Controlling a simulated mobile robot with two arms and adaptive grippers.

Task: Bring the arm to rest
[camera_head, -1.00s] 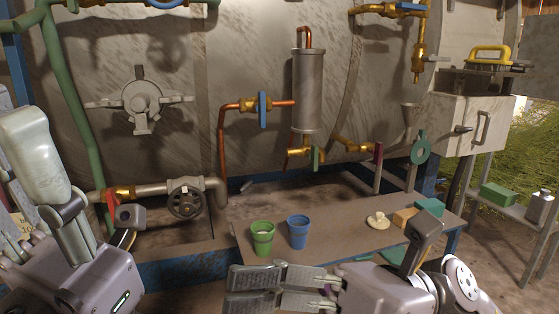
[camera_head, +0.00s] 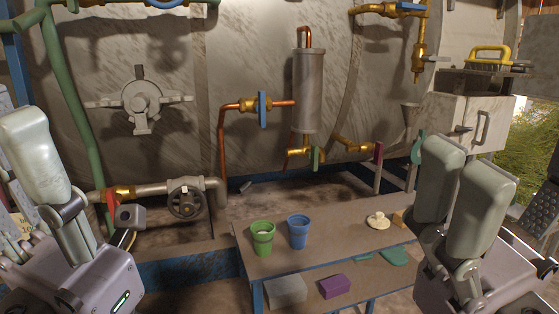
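My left gripper (camera_head: 35,165) is at the left edge, with one pale finger pointing up and its other fingers partly cut off by the frame. It looks open and holds nothing that I can see. My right gripper (camera_head: 460,195) is at the lower right, raised in front of the bench's right end. Two of its pale fingers stand straight up, side by side, and it looks open. Any opposing finger is hidden, and no held object shows. Both hands are apart from the cups and the still.
A green cup (camera_head: 262,240) and a blue cup (camera_head: 298,232) stand on the low bench (camera_head: 340,250), with a cream knob-topped piece (camera_head: 378,221) to their right. A grey block (camera_head: 286,291) and a purple block (camera_head: 335,286) lie below. Pipes and a valve wheel (camera_head: 186,198) stand behind.

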